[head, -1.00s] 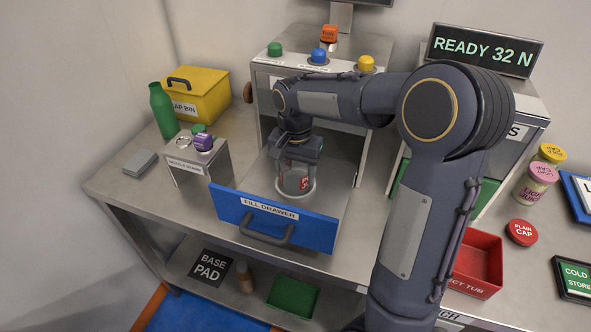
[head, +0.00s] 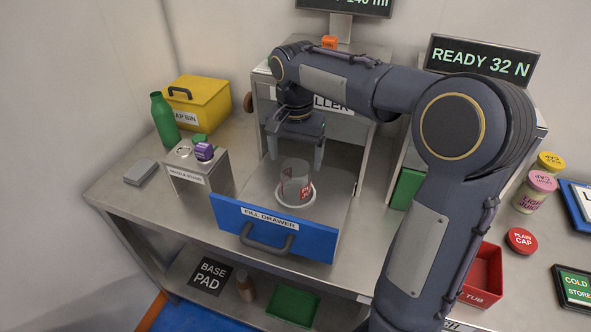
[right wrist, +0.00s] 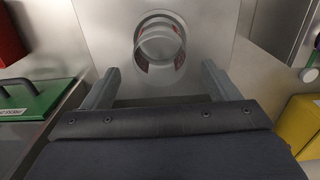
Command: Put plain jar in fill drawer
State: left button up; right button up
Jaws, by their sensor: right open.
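The plain jar (head: 295,176) is clear with a red and white label. It stands upright in the white ring on the floor of the open fill drawer (head: 318,234), which has a blue front and a grey handle. My right gripper (head: 296,160) is open and empty above and behind the jar, its fingers apart from it. In the right wrist view the jar (right wrist: 160,42) shows its round open mouth beyond the fingers (right wrist: 160,80). My left gripper is not in view.
A small stand (head: 196,172) with a purple-capped item is left of the drawer. A yellow cap bin (head: 200,104) and green bottle (head: 163,120) stand behind it. A red plain cap (head: 521,241) and red tub (head: 484,276) are at the right.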

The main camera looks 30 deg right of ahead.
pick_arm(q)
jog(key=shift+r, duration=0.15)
pick_arm(e)
notch_tip(320, 180, up, 4)
jog(key=shift+f, duration=0.1)
dwell(0.5)
